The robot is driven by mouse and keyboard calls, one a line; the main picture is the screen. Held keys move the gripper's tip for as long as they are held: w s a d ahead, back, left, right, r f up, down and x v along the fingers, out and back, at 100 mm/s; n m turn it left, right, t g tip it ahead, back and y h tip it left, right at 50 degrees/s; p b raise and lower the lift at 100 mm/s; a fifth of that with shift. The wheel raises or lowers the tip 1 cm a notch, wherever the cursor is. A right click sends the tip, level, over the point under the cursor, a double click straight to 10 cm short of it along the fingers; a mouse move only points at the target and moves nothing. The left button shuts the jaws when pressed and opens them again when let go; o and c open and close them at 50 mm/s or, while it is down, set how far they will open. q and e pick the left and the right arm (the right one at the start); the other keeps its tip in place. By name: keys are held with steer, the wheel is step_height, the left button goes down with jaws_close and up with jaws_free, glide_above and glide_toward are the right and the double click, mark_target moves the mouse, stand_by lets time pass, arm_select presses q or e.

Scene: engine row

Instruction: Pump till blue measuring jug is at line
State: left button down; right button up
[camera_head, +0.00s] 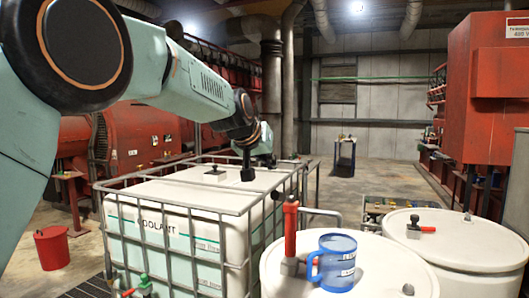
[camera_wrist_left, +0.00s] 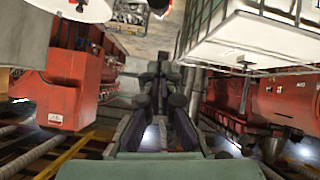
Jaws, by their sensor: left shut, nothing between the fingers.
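The blue measuring jug (camera_head: 340,272) stands upright on the left white drum (camera_head: 385,280), its handle to the left. White markings show on its side, but I cannot make out a liquid level. A red upright pump (camera_head: 291,232) with a grey foot stands on the same drum, just left of the jug. My left gripper (camera_head: 247,174) is far behind the pump and jug, above the white coolant tank, and touches neither. In the left wrist view the left gripper (camera_wrist_left: 161,72) is shut and empty. My right gripper is in neither view.
The caged coolant tank (camera_head: 165,231) fills the middle left. A second white drum (camera_head: 470,250) with a red-handled valve (camera_head: 420,229) stands at right. A red bucket (camera_head: 52,248) is on the floor at left. A red cabinet (camera_head: 490,90) is at right. Open floor lies behind.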

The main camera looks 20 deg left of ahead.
mark_target(283, 196)
arm_select(q)
steer(key=f, duration=0.1)
steer(key=w+f, duration=0.1)
steer(key=f, duration=0.1)
steer(key=d+f, duration=0.1)
steer(key=shift+w+f, duration=0.15)
steer(key=shift+w, duration=0.1)
steer(key=shift+s+f, duration=0.2)
steer(key=shift+f, duration=0.3)
steer(key=shift+w+a+f, duration=0.1)
steer(key=shift+a+f, duration=0.05)
steer(key=shift+f, duration=0.05)
steer(key=shift+d+r, duration=0.1)
steer(key=shift+d, duration=0.15)
